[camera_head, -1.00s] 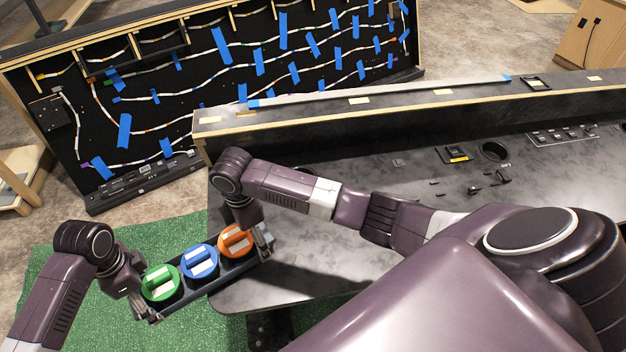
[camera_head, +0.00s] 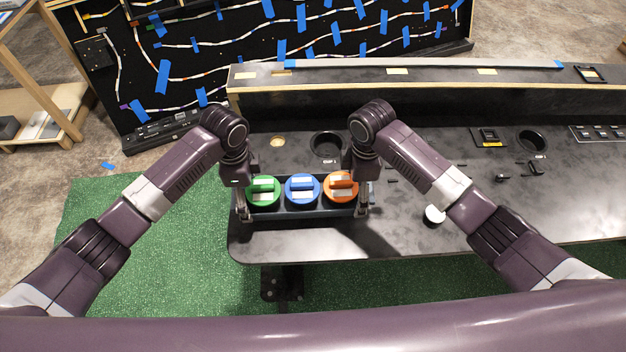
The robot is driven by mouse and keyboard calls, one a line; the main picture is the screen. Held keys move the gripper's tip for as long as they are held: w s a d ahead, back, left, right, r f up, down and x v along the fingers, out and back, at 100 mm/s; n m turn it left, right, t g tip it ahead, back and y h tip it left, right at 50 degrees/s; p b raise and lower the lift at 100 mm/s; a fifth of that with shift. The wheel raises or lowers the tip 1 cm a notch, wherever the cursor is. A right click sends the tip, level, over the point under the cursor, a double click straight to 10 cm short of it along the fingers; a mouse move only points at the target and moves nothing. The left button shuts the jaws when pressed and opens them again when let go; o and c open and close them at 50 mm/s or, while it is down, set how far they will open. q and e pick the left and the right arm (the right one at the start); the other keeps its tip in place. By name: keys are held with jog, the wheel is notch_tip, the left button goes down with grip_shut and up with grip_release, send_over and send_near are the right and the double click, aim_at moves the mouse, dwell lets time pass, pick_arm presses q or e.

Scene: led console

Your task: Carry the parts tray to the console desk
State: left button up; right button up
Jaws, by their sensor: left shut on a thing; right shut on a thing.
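The dark parts tray (camera_head: 302,212) holds a green part (camera_head: 263,191), a blue part (camera_head: 302,190) and an orange part (camera_head: 341,188), left to right. My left gripper (camera_head: 241,205) is shut on the tray's left end. My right gripper (camera_head: 363,200) is shut on its right end. The tray is level, over the left front part of the console desk (camera_head: 300,242). I cannot tell whether its underside touches the desk top.
A round hole (camera_head: 327,144) lies behind the tray. A white round item (camera_head: 434,215) sits to the right on the desk. A raised ledge (camera_head: 400,104) runs along the desk's back. The wired black panel (camera_head: 190,60) stands behind. Green carpet (camera_head: 140,230) covers the floor at left.

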aim_at(357, 197)
pick_arm(q)
jog(key=shift+d+r, duration=0.25)
jog(key=shift+r, duration=0.4)
pick_arm(e)
jog(key=shift+s+d+r, duration=0.1)
jog(key=shift+d+r, duration=0.2)
jog(key=shift+r, duration=0.35)
pick_arm(q)
jog(key=shift+w+f, duration=0.1)
jog(key=shift+f, duration=0.05)
pick_arm(e)
jog(key=shift+f, duration=0.15)
pick_arm(q)
jog(key=shift+f, duration=0.1)
pick_arm(e)
jog(key=shift+f, duration=0.1)
pick_arm(q)
jog(key=shift+f+b, duration=2.4)
pick_arm(e)
jog(key=shift+f, duration=2.4)
pick_arm(q)
jog(key=o, duration=1.4)
jog(key=shift+r, duration=0.15)
pick_arm(e)
jog(key=o, duration=1.4)
jog(key=shift+r, duration=0.15)
pick_arm(q)
jog(key=shift+o, duration=0.2)
pick_arm(e)
jog(key=shift+o, duration=0.2)
